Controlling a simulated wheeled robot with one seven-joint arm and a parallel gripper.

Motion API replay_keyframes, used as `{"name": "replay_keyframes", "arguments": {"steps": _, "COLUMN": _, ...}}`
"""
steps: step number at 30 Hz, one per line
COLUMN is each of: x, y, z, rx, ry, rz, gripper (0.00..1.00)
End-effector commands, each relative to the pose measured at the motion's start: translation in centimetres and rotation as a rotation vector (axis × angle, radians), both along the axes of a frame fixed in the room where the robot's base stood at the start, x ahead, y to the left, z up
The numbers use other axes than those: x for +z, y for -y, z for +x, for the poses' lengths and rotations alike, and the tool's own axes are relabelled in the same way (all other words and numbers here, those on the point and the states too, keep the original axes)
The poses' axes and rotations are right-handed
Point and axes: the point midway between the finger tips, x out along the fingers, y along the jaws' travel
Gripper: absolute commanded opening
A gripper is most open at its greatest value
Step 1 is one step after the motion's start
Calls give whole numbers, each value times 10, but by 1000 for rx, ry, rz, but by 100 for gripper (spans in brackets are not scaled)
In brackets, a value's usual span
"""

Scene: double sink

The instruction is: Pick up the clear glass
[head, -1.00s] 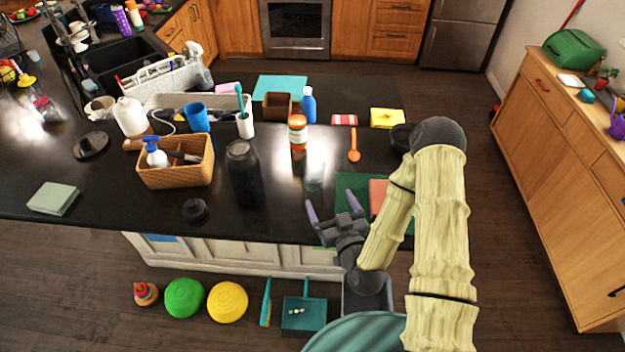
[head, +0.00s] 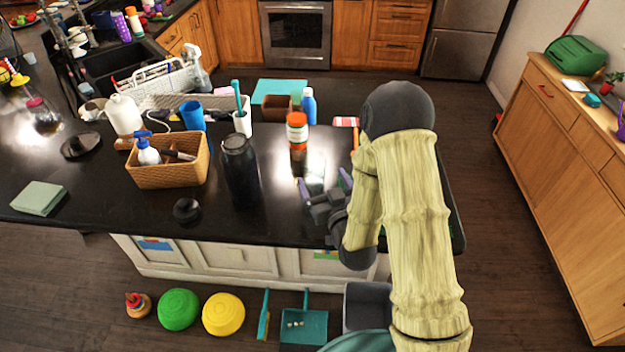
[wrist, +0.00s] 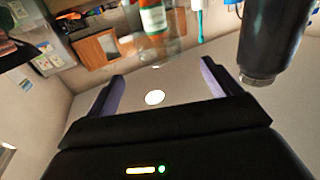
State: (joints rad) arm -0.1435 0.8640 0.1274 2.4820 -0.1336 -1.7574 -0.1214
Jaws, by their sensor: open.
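The clear glass (head: 315,171) stands on the dark counter, faint and hard to make out, just beyond my fingertips. In the wrist view the glass (wrist: 172,48) shows as a see-through shape ahead of the fingers, in front of a bottle with an orange and green label. My gripper (head: 324,183) is low over the counter's front part, fingers pointing away toward the glass. In the wrist view my gripper (wrist: 158,85) has its two purple fingers wide apart with nothing between them. The glass is roughly centred ahead of the gap.
A dark bottle (head: 240,172) stands left of my gripper, large in the wrist view (wrist: 273,38). The orange-and-white bottle (head: 297,131) stands behind the glass. A wicker caddy (head: 168,172) and a round black item (head: 187,209) are further left.

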Motion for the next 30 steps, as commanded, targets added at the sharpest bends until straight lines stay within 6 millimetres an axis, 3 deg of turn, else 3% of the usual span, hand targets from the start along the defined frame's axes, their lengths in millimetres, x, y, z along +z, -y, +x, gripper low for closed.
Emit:
{"name": "replay_keyframes", "arguments": {"steps": 6, "x": 2, "y": -9, "z": 23, "rx": 1, "ry": 0, "rz": 0, "gripper": 89}}
{"name": "replay_keyframes", "arguments": {"steps": 20, "x": 1, "y": -10, "z": 31, "rx": -2, "ry": 0, "rz": -1, "gripper": 89}}
{"name": "replay_keyframes", "arguments": {"steps": 30, "x": 3, "y": -27, "z": 73, "rx": -1, "ry": 0, "rz": -1, "gripper": 89}}
